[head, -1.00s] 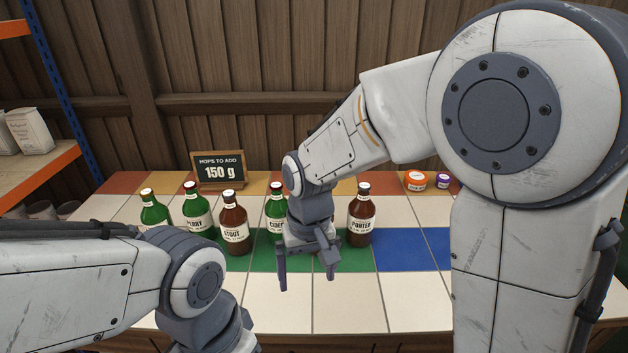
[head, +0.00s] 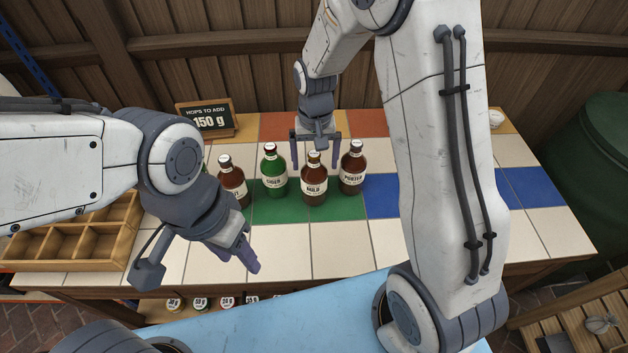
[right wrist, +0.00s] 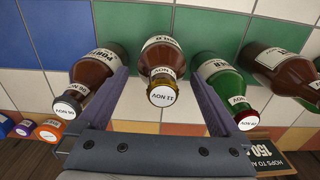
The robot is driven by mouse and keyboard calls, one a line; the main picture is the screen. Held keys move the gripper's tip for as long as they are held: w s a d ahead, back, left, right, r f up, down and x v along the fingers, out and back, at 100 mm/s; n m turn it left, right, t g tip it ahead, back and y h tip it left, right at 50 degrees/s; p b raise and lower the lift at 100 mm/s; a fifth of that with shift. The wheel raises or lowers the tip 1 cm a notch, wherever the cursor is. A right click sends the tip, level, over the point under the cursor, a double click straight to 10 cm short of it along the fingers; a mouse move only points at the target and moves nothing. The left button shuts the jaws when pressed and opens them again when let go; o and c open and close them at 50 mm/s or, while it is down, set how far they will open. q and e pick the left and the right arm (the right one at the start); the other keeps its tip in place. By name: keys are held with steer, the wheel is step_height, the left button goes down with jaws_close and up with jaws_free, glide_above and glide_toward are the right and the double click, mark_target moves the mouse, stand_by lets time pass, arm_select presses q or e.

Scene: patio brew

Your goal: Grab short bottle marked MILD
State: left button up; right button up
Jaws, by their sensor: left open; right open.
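The brown bottle marked MILD (head: 314,186) stands upright in the table's bottle row, between the green CIDER bottle (head: 275,175) and the brown PORTER bottle (head: 352,172). My right gripper (head: 315,160) is open just behind its neck, with one finger on each side in the picture. In the right wrist view the same bottle (right wrist: 163,58) shows between the two open fingers (right wrist: 158,78), its cap dated 11 NOV. Nothing is gripped. My left gripper (head: 201,266) is open and empty over the front left of the table.
Another brown bottle (head: 233,183) stands left of CIDER, partly behind my left arm. A divided wooden tray (head: 75,240) sits at the left. A chalkboard (head: 206,119) reads 150 g at the back. Blue and white tiles right of PORTER are bare.

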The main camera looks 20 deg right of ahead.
step_height(320, 180, down, 5)
steer(key=shift+s+a, duration=0.1)
steer(key=shift+a, duration=0.05)
steer(key=shift+p, duration=0.3)
jaws_close()
